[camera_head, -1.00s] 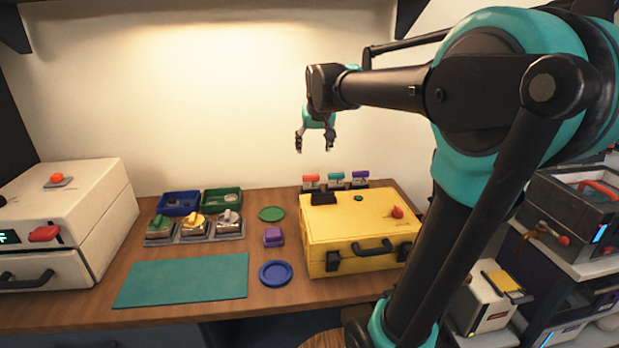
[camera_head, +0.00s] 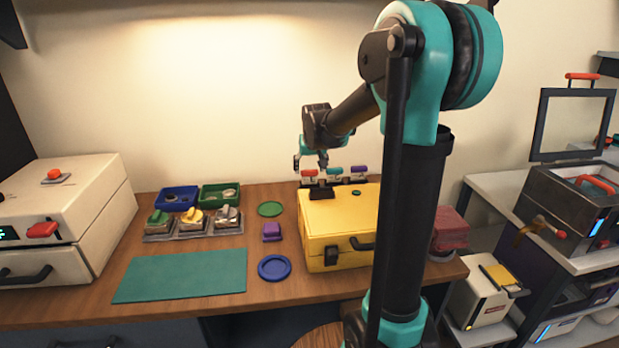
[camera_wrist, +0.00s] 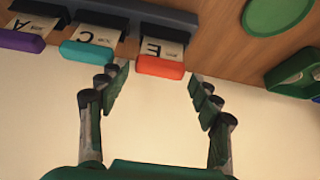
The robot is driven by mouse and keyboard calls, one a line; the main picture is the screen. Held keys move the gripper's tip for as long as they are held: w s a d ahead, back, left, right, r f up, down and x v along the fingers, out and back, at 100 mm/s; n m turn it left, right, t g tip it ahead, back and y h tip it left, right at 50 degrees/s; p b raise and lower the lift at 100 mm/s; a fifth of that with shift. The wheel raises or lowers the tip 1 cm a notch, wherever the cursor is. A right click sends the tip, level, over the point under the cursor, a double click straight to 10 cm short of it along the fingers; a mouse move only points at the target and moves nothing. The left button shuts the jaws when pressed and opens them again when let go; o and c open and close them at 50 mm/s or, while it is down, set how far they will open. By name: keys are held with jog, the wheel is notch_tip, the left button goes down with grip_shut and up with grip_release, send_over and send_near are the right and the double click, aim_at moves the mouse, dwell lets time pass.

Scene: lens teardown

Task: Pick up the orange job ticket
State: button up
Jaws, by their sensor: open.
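The orange job ticket (camera_wrist: 160,66) has an orange-red tab and a pale card marked "E", standing in a dark rack (camera_wrist: 140,12) at the back of the table. In the head view its tab (camera_head: 310,173) shows behind the yellow case. My gripper (camera_wrist: 158,74) is open and empty. In the wrist view its fingers lie on either side of the orange tab, apart from it. In the head view my gripper (camera_head: 310,163) is just above the ticket. A teal ticket (camera_wrist: 87,51) marked "C" and a purple ticket (camera_wrist: 22,40) marked "A" stand beside it.
The yellow case (camera_head: 325,220) stands in front of the rack. A green disc (camera_head: 270,209) and a green bin (camera_head: 221,193) lie left of it. My arm hides the case's right part. The wall is behind the rack.

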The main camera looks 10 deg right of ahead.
aim_at(309, 171)
jog(key=shift+x, duration=1.5)
jog(key=shift+s, duration=0.1)
jog(key=c, duration=0.7)
jog(key=shift+c, duration=0.2)
notch_tip(309, 171, up, 25)
